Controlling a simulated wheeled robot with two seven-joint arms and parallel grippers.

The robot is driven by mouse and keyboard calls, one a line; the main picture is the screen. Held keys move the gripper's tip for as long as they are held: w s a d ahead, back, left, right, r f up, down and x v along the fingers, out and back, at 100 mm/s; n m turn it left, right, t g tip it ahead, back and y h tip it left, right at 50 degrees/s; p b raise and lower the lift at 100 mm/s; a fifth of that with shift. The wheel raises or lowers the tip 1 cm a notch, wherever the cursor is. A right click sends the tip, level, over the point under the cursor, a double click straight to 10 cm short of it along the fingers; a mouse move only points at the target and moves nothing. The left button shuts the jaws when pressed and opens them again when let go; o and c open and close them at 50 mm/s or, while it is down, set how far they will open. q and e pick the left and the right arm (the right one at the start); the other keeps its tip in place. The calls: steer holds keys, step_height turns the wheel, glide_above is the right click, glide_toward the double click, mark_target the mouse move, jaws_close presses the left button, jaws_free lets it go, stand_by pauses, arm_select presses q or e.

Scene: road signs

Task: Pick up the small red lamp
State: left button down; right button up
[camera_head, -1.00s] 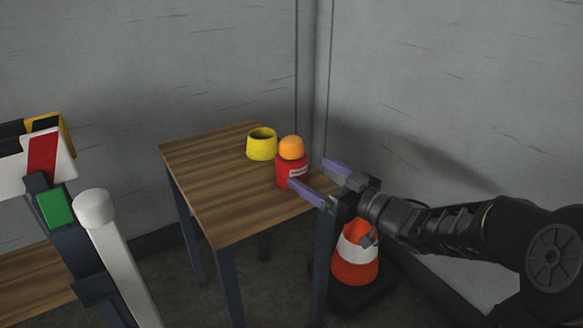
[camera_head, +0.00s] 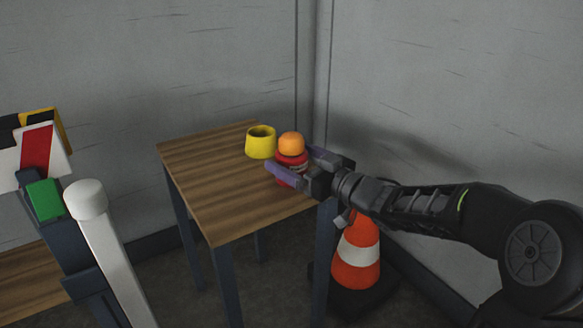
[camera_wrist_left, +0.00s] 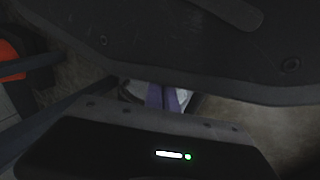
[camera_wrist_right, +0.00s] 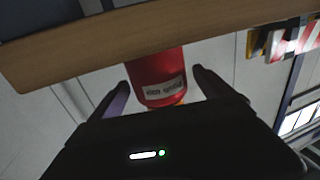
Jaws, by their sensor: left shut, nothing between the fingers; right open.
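The small red lamp (camera_head: 291,158), with an orange dome on top, stands upright on the small wooden table (camera_head: 215,200) near its right corner. My right gripper (camera_head: 292,163) is open, with its purple fingers on either side of the lamp. In the right wrist view the lamp's red body (camera_wrist_right: 157,76) with a white label sits between the two open fingers, and a gap shows beside it. My left gripper (camera_wrist_left: 162,97) is shut and empty in the left wrist view, low and away from the lamp. It does not show in the head view.
A yellow cup-like ring (camera_head: 261,143) stands on the table just left of and behind the lamp. An orange and white cone (camera_head: 357,255) stands on the floor right of the table. Road signs and a white post (camera_head: 100,235) are at the left. Grey walls close the corner behind.

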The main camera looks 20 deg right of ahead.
arm_select(q)
steer(key=shift+f, duration=0.15)
arm_select(e)
steer(key=shift+w+a, duration=0.2)
steer(key=shift+w, duration=0.3)
steer(key=shift+c, duration=0.4)
steer(key=shift+r, duration=0.1)
steer(key=c, duration=1.7)
